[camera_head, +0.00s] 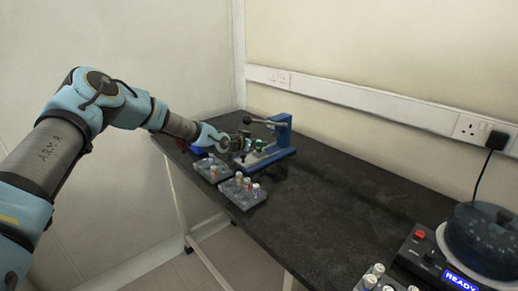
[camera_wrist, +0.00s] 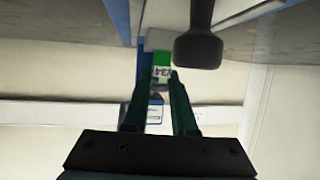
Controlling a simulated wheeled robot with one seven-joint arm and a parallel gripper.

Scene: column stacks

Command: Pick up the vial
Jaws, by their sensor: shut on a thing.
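The vial (camera_wrist: 161,73) has a green cap and a white label with dark print. In the wrist view it sits between the tips of my gripper (camera_wrist: 158,80), which is shut on it. In the head view my gripper (camera_head: 246,146) is at the blue press (camera_head: 283,137) at the far end of the bench, with a small green patch beside it. The fingers hide part of the vial, and I cannot tell whether it still touches the press.
The press lever's black knob (camera_wrist: 198,47) is close beside the vial. Two grey racks (camera_head: 242,196) (camera_head: 213,168) with capped vials stand in front of the press. A centrifuge (camera_head: 482,240) and another rack are at the near right. The middle of the dark bench (camera_head: 330,205) is clear.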

